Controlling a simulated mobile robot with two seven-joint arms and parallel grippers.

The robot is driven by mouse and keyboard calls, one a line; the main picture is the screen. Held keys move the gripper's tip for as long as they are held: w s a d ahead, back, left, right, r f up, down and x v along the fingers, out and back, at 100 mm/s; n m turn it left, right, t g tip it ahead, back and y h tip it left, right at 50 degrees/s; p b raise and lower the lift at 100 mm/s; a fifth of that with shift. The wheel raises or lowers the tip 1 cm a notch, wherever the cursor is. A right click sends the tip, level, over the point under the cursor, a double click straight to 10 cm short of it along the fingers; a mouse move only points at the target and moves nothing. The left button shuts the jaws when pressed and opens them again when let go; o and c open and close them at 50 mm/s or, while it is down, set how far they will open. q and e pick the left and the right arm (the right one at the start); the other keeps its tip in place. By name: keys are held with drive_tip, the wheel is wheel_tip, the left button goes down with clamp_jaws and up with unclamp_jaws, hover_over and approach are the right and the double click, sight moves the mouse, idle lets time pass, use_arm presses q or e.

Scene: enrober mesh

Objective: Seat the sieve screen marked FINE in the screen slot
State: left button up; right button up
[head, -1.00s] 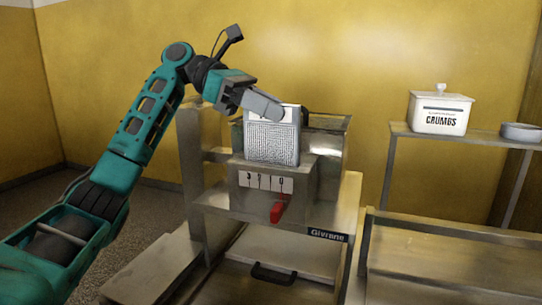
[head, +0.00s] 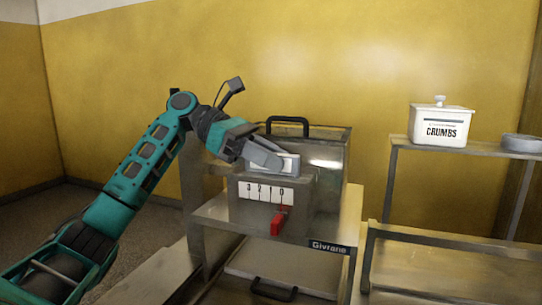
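The sieve screen (head: 288,162) is sunk into the top of the metal machine. Only its pale upper rim shows, and the mesh is hidden inside the housing. No FINE marking can be read on it. My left gripper (head: 272,161) is at the rim, its grey fingers closed on the screen's top edge from the left. The screen slot itself is hidden under the rim and fingers, so I cannot tell whether the screen touches bottom. My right gripper is not in view.
A black handle (head: 288,125) stands behind the screen. Below are a 3-2-1-0 scale (head: 265,193) with a red lever (head: 280,221) and a drawer handle (head: 273,290). A CRUMBS box (head: 440,124) and a grey dish (head: 521,144) stand on a shelf at right.

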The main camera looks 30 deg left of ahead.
use_arm(q)
drive_tip(key=o, duration=0.3)
drive_tip(key=shift+r, duration=0.15)
drive_tip(key=p+v, duration=0.2)
drive_tip(key=v, duration=1)
